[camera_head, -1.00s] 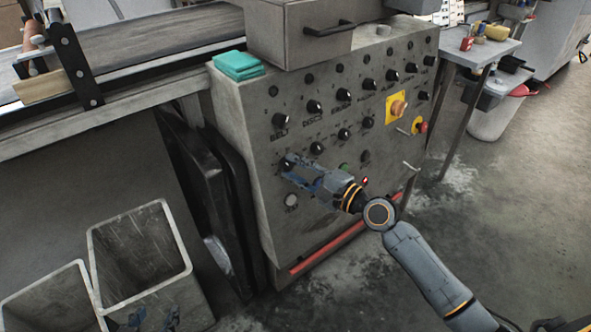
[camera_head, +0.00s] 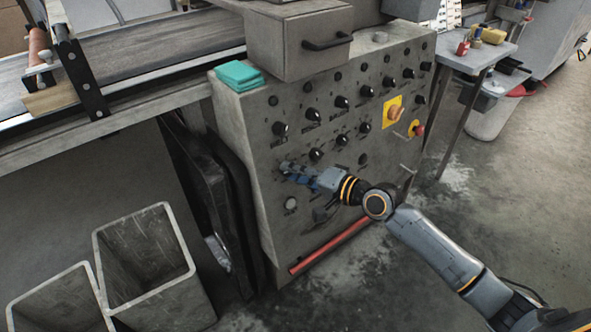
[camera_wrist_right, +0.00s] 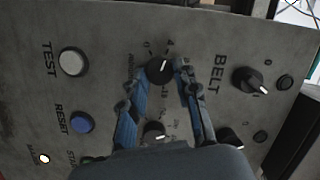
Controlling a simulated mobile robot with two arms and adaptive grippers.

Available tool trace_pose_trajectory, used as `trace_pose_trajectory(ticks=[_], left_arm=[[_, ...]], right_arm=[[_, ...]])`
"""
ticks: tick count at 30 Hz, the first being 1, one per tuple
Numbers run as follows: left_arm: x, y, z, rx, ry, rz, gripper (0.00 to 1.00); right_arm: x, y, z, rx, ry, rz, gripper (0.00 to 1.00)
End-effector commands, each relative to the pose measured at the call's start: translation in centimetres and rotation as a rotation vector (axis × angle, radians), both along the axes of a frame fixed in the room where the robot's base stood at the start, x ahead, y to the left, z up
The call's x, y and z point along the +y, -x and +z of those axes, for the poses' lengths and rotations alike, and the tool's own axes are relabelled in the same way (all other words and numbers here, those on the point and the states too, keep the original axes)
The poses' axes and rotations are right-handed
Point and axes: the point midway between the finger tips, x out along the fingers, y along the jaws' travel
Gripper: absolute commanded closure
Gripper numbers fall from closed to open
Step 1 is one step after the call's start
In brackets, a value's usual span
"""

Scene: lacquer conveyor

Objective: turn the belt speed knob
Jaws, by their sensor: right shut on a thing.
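A black knob (camera_wrist_right: 159,72) with a white pointer line and a numbered dial around it sits on the grey control panel (camera_head: 262,185). It lies beside the printed word BELT. My right gripper (camera_head: 286,168) is shut on this knob. In the right wrist view my right gripper (camera_wrist_right: 168,84) has one blue-grey finger on each side of it. The pointer aims up and slightly right in that view. The fingers hide most of the knob in the head view. My left gripper is not in view.
Another black knob (camera_wrist_right: 248,80) sits across the BELT label. A white TEST button (camera_wrist_right: 74,62) and a blue RESET button (camera_wrist_right: 82,122) are nearby. A drawer box (camera_head: 300,45) and green cloth (camera_head: 239,76) top the panel. A red bar (camera_head: 330,245) runs below, with grey bins (camera_head: 145,260) at lower left.

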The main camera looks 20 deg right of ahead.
Motion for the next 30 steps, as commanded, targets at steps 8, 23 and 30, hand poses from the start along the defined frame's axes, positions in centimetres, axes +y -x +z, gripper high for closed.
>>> trace_pose_trajectory(ticks=[8, 23, 30], left_arm=[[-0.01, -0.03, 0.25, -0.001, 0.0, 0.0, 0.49], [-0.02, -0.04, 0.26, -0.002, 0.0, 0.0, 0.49], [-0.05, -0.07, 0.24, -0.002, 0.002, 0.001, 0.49]], right_arm=[[0.06, 0.07, -0.15, -0.008, 0.032, 0.008, 1.0], [0.04, 0.05, -0.12, -0.009, 0.031, 0.007, 0.47], [-0.03, 0.1, -0.04, -0.01, 0.03, 0.006, 0.47]])
